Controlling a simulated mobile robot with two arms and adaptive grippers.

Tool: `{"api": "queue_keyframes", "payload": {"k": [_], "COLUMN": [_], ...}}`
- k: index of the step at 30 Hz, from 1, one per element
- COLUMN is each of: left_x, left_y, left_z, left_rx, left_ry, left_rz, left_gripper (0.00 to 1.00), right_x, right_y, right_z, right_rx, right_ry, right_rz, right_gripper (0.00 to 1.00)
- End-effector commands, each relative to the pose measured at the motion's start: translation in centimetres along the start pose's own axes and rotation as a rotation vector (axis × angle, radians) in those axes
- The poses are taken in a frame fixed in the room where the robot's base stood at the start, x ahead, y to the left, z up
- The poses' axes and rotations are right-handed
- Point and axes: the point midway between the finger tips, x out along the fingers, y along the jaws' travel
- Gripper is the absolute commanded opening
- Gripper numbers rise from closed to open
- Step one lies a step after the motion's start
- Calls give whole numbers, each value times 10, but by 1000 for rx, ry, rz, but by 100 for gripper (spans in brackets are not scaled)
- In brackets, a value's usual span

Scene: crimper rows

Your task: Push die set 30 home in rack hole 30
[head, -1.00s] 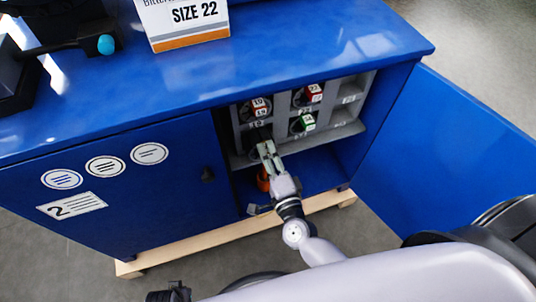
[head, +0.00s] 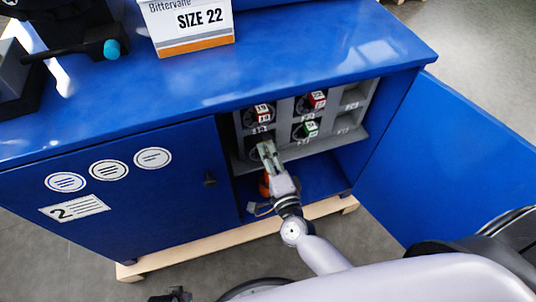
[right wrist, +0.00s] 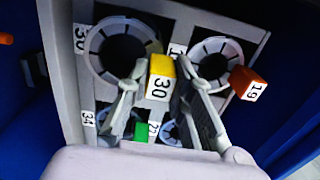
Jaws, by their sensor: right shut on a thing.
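Die set 30 shows in the right wrist view as a yellow tag block (right wrist: 158,80) marked 30 beside a dark-centred, segmented ring (right wrist: 92,48). The ring sits at the rack hole labelled 30 and looks larger than its neighbour; how deep it sits I cannot tell. My right gripper (right wrist: 161,76) is shut on the yellow tag, one finger on each side. In the head view my right gripper (head: 267,150) reaches to the lower left of the grey rack (head: 285,108) and hides most of the die set. My left gripper is not seen clearly.
Die set 19 (right wrist: 248,84), with a red tag, is beside it, and a green-tagged set (right wrist: 141,132) is close to the fingers. The rack stands inside a blue cabinet; its open door (head: 440,150) is on the right. An orange object (head: 264,184) lies behind my gripper.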

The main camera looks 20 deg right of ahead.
Motion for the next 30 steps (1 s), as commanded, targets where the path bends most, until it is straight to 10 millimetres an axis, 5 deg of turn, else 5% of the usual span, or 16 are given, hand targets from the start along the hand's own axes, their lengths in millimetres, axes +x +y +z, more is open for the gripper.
{"api": "queue_keyframes", "payload": {"k": [30], "left_x": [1], "left_y": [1], "left_z": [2], "left_rx": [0], "left_ry": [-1], "left_rz": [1], "left_gripper": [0], "right_x": [23], "right_y": [-5], "right_z": [0], "right_rx": [1], "right_ry": [3], "right_rz": [-12], "right_gripper": [0]}}
